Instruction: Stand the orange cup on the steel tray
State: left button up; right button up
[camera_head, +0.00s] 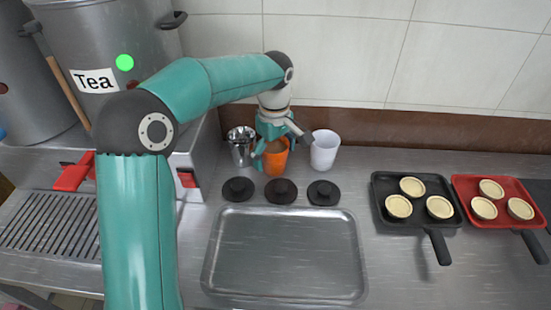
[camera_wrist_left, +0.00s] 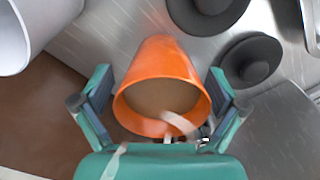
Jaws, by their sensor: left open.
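The orange cup (camera_head: 276,160) stands upright on the steel counter, between a steel cup (camera_head: 241,150) and a white cup (camera_head: 325,150). My left gripper (camera_head: 273,150) is over the orange cup, with its fingers on either side of it. In the left wrist view the orange cup (camera_wrist_left: 165,85) lies between the two open fingers (camera_wrist_left: 160,103), with gaps showing at its sides. Its inside looks brownish. The steel tray (camera_head: 285,255) lies flat and empty on the counter in front of the cups. My right gripper is not in view.
Several black lids (camera_head: 281,191) lie between the cups and the tray. A black pan (camera_head: 417,186) and a red pan (camera_head: 499,187) with pale tart shells are at the right. A large pot labelled Tea (camera_head: 140,30) stands at the left.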

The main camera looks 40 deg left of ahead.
pick_arm(q)
jog(key=c, duration=1.4)
jog(key=shift+r, duration=0.15)
jog(key=shift+c, duration=0.2)
